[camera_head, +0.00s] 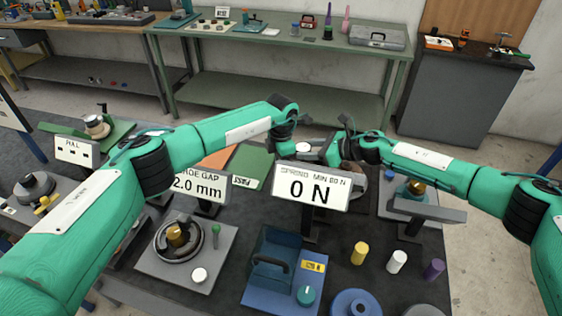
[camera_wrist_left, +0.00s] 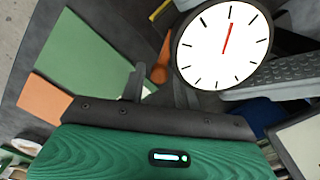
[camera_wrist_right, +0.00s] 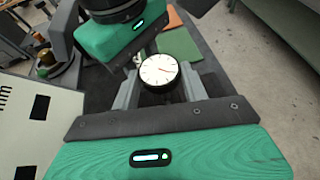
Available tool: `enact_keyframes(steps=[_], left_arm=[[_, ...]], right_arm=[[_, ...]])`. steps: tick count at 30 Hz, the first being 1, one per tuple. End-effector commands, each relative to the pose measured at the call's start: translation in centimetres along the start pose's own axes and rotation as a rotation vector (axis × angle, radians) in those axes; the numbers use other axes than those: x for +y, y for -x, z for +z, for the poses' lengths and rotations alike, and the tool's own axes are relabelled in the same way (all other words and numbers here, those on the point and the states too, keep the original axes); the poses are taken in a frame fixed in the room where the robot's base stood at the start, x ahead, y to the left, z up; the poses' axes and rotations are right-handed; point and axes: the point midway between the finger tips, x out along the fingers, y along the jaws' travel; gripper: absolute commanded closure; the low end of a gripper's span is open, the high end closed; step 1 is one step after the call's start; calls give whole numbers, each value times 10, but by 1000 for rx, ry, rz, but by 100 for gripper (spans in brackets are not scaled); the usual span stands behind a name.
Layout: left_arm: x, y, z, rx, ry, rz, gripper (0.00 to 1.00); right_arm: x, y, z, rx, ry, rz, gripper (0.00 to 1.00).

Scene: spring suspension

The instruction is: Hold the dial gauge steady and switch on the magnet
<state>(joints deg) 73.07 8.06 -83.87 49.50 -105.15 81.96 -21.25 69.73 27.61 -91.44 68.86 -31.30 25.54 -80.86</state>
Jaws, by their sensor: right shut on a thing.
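The dial gauge (camera_wrist_right: 158,70) has a round white face with a dark rim. In the right wrist view it sits between the fingers of my right gripper (camera_wrist_right: 160,80), which is shut on it. The gauge (camera_wrist_left: 222,45) also shows large in the left wrist view, with a red needle. My left gripper (camera_wrist_left: 160,76) has its fingers apart, beside and below the gauge face. A small orange piece (camera_wrist_left: 161,72) shows between or just beyond those fingers; I cannot tell whether they touch it. I cannot make out the magnet clearly. In the head view the gauge (camera_head: 303,147) is small and partly hidden.
A sign reading 0 N (camera_head: 311,189) stands in front of the grippers, and a 2.0 mm sign (camera_head: 197,187) is left of it. A blue fixture (camera_head: 272,268) and several coloured cylinders stand nearer. Green and orange mats (camera_wrist_left: 88,55) lie on the dark table.

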Motion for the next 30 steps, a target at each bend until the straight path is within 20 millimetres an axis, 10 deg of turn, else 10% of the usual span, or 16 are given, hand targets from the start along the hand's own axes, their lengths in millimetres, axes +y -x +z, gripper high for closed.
enact_keyframes(steps=[13, 30], left_arm=[[1, 10, 0, -2, -1, 2, 59], [1, 112, 0, -1, 0, 2, 59]], right_arm=[[0, 0, 0, 0, 0, 0, 90], [0, 0, 0, 0, 0, 0, 90]])
